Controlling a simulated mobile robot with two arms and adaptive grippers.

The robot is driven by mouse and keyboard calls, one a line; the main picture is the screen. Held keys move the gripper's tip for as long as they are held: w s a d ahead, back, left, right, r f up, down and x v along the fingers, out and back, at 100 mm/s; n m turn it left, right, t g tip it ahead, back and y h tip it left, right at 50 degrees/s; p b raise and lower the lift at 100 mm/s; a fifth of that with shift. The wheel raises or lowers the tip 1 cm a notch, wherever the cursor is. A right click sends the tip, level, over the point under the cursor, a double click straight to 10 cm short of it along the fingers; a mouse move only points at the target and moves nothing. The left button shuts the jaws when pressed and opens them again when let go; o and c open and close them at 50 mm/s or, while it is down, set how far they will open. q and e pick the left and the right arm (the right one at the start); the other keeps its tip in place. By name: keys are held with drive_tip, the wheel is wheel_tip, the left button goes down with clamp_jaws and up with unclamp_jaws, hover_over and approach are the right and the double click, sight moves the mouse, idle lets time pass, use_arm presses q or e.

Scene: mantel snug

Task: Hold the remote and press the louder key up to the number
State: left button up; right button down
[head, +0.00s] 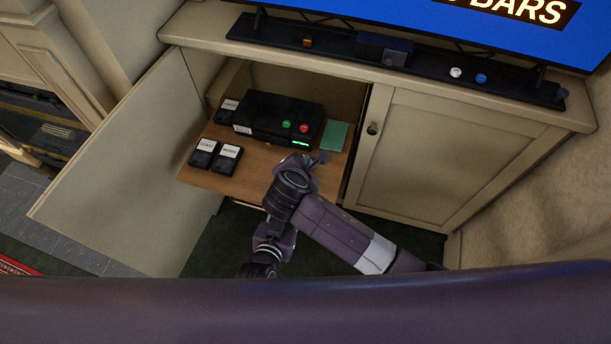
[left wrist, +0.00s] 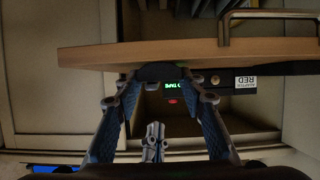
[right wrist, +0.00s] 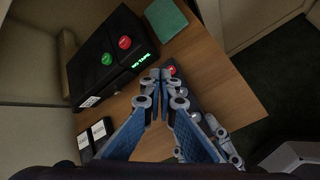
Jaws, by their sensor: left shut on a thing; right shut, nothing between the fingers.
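The dark remote (right wrist: 185,91) shows in the right wrist view with a red key at its far end, above the wooden pull-out shelf. My left gripper (left wrist: 158,76) is shut on it; in the left wrist view only its dark end shows between the fingers. My right gripper (right wrist: 161,78) is shut and empty, its tips close beside the red key; I cannot tell whether they touch. It also shows in the head view (head: 309,160) over the shelf's front right. The louder key cannot be made out. The television (head: 455,22) shows "BARS" on blue; no number is in view.
The shelf (head: 262,185) holds a black player (head: 270,111) with green and red buttons and a "NO TAPE" display, several labelled black cartridges (head: 228,158), and a green booklet (head: 334,135). The open cabinet door (head: 130,165) stands left; the closed door (head: 445,155) is right.

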idle(0.4)
use_arm(q)
drive_tip(key=o, duration=1.3)
